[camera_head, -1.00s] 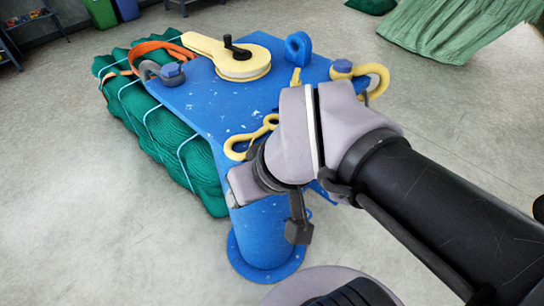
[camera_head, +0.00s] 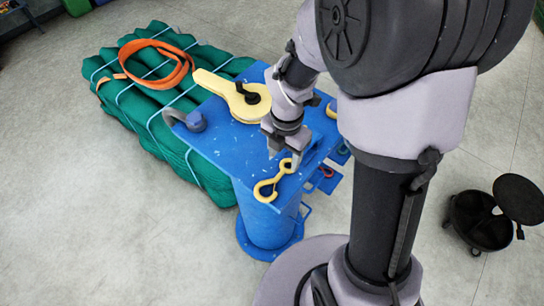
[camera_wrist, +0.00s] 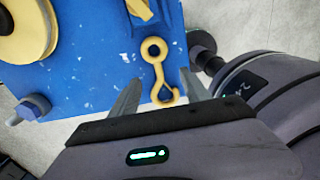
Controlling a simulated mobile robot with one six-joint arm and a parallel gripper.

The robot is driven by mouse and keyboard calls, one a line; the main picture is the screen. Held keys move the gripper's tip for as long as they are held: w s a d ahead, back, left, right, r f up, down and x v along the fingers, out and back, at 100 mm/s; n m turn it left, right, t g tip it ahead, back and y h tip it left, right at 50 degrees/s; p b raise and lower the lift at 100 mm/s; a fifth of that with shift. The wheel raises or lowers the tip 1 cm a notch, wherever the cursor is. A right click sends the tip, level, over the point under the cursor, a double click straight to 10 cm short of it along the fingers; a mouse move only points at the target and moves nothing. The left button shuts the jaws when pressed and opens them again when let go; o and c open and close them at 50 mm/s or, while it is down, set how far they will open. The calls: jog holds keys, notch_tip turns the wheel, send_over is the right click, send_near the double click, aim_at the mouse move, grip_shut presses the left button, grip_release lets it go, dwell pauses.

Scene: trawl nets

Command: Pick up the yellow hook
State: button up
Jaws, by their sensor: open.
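The yellow hook (camera_head: 268,186) lies on the blue table plate (camera_head: 222,150), near its front edge, with a ring at one end and an open hook at the other. The hook also shows in the wrist view (camera_wrist: 157,68), ring end away from me and curved end toward me. My gripper (camera_head: 285,160) is above the plate by the hook's far end in the head view. In the wrist view my gripper's (camera_wrist: 165,92) two grey fingers are apart, one on each side of the hook's curved end. They do not appear to touch it.
A yellow pulley block (camera_head: 245,103) with a black knob and a grey shackle (camera_head: 188,121) are on the plate. Green bundled netting (camera_head: 165,125) with an orange strap (camera_head: 160,60) lies behind. A black round stool-like object (camera_head: 490,220) stands on the floor at right.

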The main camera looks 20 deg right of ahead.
aim_at(282, 171)
jog(key=f, duration=0.7)
jog(key=shift+w+a, duration=0.1)
jog(key=shift+w, duration=0.2)
jog(key=shift+s+r, duration=0.1)
jog(key=shift+s, duration=0.05)
jog(key=shift+c, duration=0.2)
jog(key=c, duration=0.4)
grip_shut()
